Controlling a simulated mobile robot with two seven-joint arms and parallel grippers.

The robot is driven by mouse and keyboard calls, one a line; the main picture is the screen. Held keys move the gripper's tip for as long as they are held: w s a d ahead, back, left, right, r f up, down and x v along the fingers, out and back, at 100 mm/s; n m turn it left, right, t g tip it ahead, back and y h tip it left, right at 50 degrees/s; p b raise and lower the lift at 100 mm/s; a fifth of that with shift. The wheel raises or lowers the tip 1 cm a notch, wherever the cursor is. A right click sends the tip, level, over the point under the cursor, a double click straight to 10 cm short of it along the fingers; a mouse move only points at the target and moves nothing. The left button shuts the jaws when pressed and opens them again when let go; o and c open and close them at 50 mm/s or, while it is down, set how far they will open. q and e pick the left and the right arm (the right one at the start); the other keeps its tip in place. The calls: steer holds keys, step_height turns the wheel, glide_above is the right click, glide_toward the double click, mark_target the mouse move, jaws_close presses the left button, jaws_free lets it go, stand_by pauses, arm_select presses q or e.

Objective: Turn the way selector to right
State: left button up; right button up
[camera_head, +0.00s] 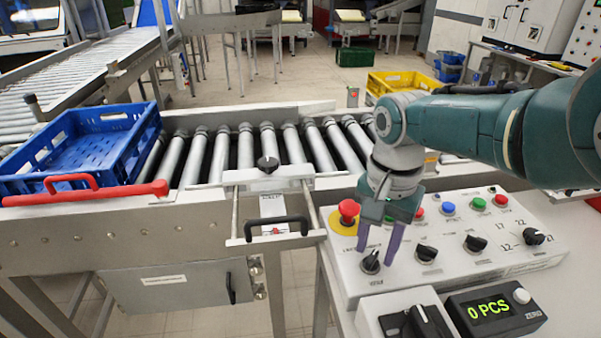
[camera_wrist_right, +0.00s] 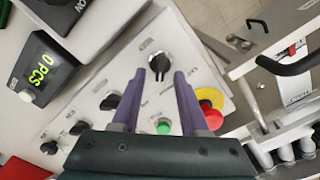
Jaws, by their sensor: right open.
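A black rotary selector knob (camera_head: 370,263) sits at the left front of the white control panel (camera_head: 480,262). Its label is too small to read, so I cannot confirm that it is the way selector. In the wrist view the same knob (camera_wrist_right: 159,62) has a light mark on its grip. My right gripper (camera_head: 377,256) points down at this knob with purple fingers apart. My left gripper is not in view.
A red emergency button (camera_head: 348,209) on yellow stands just behind the knob. More black knobs (camera_head: 426,253) and coloured buttons (camera_head: 448,208) are to the right. A counter box (camera_head: 495,311) reads 0 PCS in front. A blue crate (camera_head: 85,150) stands on the roller conveyor (camera_head: 245,148) at left.

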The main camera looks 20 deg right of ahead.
mark_target(375, 252)
steer(key=shift+r, duration=0.1)
step_height(375, 252, up, 10)
steer(key=p, duration=0.6)
steer(key=shift+p, duration=0.35)
